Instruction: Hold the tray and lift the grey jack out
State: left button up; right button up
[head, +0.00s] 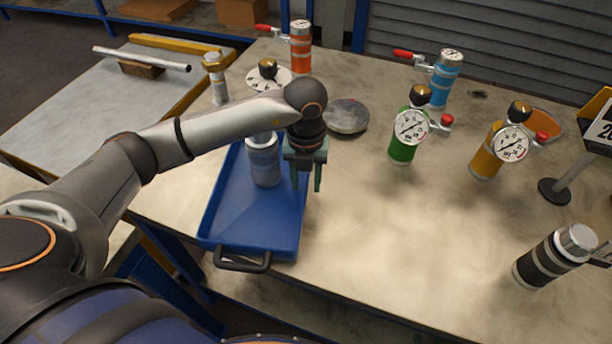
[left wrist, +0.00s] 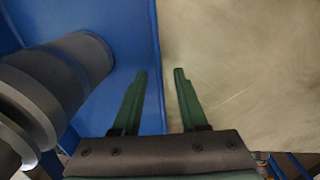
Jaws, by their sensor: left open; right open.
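The blue tray (head: 232,222) lies near the table's front left edge, with a black handle on its front side. The grey jack (head: 264,172) stands upright in the tray, its upper part partly hidden by my left arm. It also shows at the left of the left wrist view (left wrist: 68,80). My left gripper (head: 306,188) is open and empty, pointing down at the tray's right wall. In the left wrist view its fingers (left wrist: 160,73) lie either side of the tray's right rim (left wrist: 155,35). I cannot tell whether they touch it. My right gripper is out of view.
Green (head: 402,148), yellow (head: 485,160), blue (head: 444,85) and orange (head: 300,52) vessels stand behind and right. A grey disc (head: 346,117) lies behind my gripper. A black cylinder (head: 540,262) stands at the right. The table's front middle is clear.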

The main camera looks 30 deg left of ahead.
pick_arm(q)
jog(key=shift+c, duration=0.2)
grip_shut()
dwell(2.0)
